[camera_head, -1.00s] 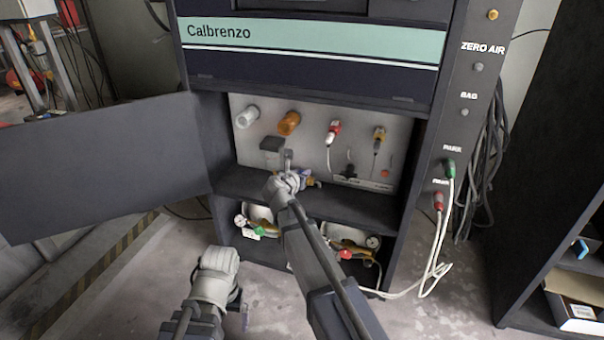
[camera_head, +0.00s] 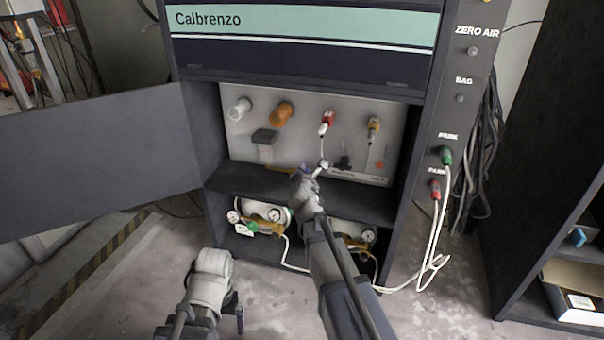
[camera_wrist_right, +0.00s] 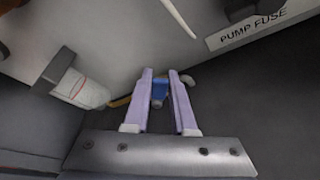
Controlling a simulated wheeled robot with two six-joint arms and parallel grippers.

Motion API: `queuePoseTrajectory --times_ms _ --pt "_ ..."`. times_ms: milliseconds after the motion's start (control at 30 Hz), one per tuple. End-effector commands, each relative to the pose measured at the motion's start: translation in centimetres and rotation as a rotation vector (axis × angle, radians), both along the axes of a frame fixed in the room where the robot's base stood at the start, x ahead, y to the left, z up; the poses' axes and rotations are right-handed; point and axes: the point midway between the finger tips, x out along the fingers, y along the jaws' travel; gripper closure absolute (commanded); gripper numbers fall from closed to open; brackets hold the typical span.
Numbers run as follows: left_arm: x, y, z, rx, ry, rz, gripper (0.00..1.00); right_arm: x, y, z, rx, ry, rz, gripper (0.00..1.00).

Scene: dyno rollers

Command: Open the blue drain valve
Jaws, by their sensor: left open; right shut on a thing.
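The blue drain valve shows in the right wrist view as a small blue handle (camera_wrist_right: 160,88) between the two pale fingers. My right gripper (camera_wrist_right: 160,92) is shut on it, low at the cabinet's light back panel. In the head view my right gripper (camera_head: 311,174) reaches into the open bay and hides the handle. A brass-coloured pipe (camera_wrist_right: 121,102) and a pale stub (camera_wrist_right: 188,79) show on either side of the fingers. My left gripper (camera_head: 238,310) is open and empty, low in front of the cabinet and away from the valve.
A clear bowl with a dark cap (camera_head: 265,137) hangs left of my right gripper. White and orange canisters (camera_head: 282,114) and red and yellow connectors (camera_head: 374,125) are above. The open door (camera_head: 95,150) stands at left. Gauges (camera_head: 233,216) sit on the lower shelf.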

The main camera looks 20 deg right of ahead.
Motion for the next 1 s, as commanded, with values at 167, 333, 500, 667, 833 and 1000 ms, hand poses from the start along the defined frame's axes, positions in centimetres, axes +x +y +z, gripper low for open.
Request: queuePoseTrajectory --times_ms 167,333,500,667,833,1000 --pt "0.0 0.0 -2.0 0.0 -0.001 0.0 0.0 -0.6 -0.5 -1.2 0.126 -0.081 -0.003 1.0" --pt "0.0 0.0 -3.2 0.0 -0.001 0.0 0.0 -0.7 -0.8 -1.6 0.226 -0.148 -0.002 1.0" --pt "0.0 0.0 -4.1 0.0 -0.001 0.0 0.0 -0.8 -1.0 -1.8 0.3 -0.199 -0.001 1.0" --pt "0.0 0.0 -4.6 0.0 -0.001 0.0 0.0 -0.9 -1.1 -2.0 0.346 -0.229 -0.002 1.0" --pt "0.0 0.0 -4.9 0.0 -0.001 0.0 0.0 -0.9 -1.2 -2.0 0.371 -0.247 -0.001 1.0" --pt "0.0 0.0 -4.9 0.0 -0.001 0.0 0.0 -0.9 -1.2 -1.9 0.378 -0.252 0.0 1.0"
